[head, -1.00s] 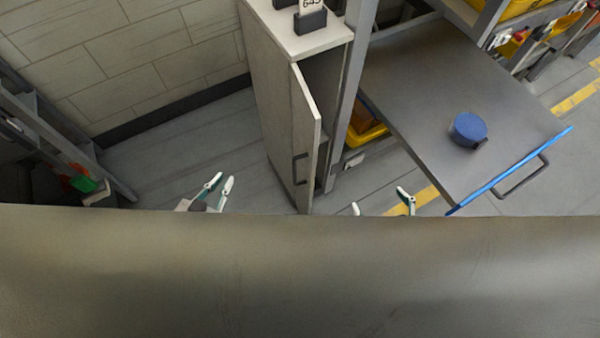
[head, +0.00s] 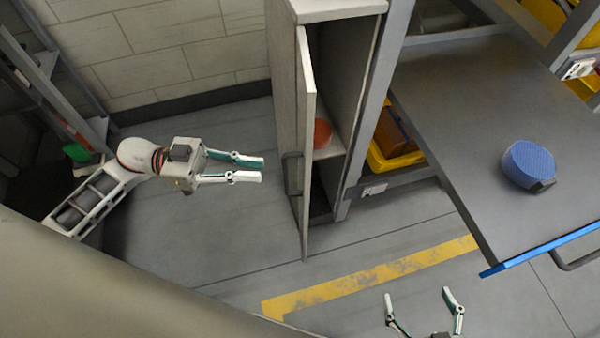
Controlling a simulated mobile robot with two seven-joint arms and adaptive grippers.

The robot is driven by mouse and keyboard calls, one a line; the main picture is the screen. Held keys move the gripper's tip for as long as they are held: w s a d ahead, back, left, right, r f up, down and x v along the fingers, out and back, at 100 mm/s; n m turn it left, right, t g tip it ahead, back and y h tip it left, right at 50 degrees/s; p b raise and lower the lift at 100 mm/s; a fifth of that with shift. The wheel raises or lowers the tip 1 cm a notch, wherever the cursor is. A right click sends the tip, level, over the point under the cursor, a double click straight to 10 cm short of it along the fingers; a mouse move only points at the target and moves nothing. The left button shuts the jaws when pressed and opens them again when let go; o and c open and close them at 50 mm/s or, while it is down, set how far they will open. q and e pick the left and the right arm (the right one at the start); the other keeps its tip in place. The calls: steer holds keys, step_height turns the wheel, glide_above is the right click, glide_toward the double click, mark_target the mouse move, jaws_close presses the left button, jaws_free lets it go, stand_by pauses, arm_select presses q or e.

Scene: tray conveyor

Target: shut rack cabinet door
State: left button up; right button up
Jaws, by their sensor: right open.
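The rack cabinet door (head: 306,130) is pale grey and stands ajar, swung out toward me with its edge facing me. Its dark bar handle (head: 292,174) is on the left face. The cabinet (head: 349,60) is partly visible inside, with a reddish round object (head: 322,132) on a shelf. My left gripper (head: 263,169) is open and empty, left of the door and pointing at the handle, with a small gap between. My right gripper (head: 422,294) is open and empty at the bottom, right of the door, low over the floor.
A grey pulled-out tray (head: 450,105) with a blue front edge carries a blue round object (head: 530,164) at the right. A yellow bin (head: 378,163) sits under it. A dark shelf frame (head: 55,95) stands at the left. The floor before the door is clear.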

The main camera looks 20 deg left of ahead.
arm_select(q)
steer(key=shift+x, duration=3.8)
jaws_close()
